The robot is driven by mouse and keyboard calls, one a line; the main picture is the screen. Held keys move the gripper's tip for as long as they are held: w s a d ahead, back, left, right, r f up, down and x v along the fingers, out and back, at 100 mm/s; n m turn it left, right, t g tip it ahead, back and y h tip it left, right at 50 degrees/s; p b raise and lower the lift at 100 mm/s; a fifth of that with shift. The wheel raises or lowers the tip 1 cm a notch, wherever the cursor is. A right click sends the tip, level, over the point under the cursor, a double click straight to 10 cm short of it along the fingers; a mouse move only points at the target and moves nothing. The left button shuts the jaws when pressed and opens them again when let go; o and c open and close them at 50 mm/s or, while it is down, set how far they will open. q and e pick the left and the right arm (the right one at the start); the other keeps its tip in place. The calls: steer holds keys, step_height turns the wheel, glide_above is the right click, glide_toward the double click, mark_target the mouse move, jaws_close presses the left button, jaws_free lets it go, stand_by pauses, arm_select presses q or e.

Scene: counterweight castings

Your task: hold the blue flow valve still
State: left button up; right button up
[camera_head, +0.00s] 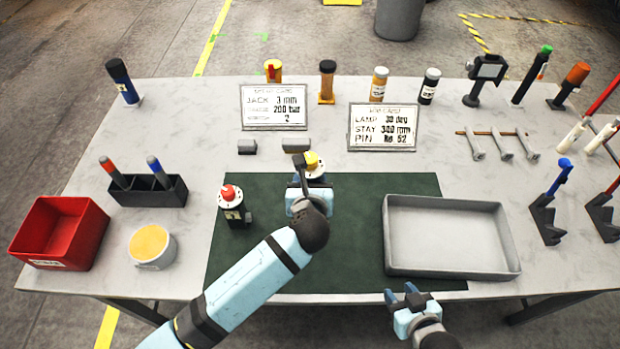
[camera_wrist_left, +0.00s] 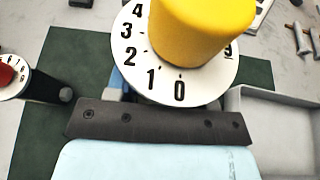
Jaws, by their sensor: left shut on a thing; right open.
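The flow valve has a yellow knob (camera_head: 311,160) above a white dial. In the left wrist view the white numbered dial (camera_wrist_left: 133,60) and the yellow knob (camera_wrist_left: 200,28) fill the top middle, with a little blue visible under the dial. My left gripper (camera_head: 309,184) is shut on the valve's body below the dial; its fingertips are mostly hidden. The valve looks upright on the dark green mat (camera_head: 360,190), near its back edge. My right gripper (camera_head: 405,295) is open and empty near the table's front edge.
A second valve with a red knob (camera_head: 231,196) stands left of my left arm. A grey tray (camera_head: 450,272) lies to the right. A red bin (camera_head: 60,232), a cup (camera_head: 152,246) and a pen holder (camera_head: 148,192) stand left. Two cards (camera_head: 274,106) (camera_head: 382,127) stand behind.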

arm_select(q)
steer(key=shift+s+f+b, duration=0.1)
steer(key=shift+f+b, duration=1.85)
steer(key=shift+f, duration=3.05)
steer(key=shift+f, duration=0.15)
steer(key=shift+f, duration=0.65)
steer(key=shift+f, duration=0.25)
steer(key=shift+f, duration=0.1)
steer(key=o, duration=0.6)
steer(key=shift+f, duration=0.1)
steer(key=c, duration=0.6)
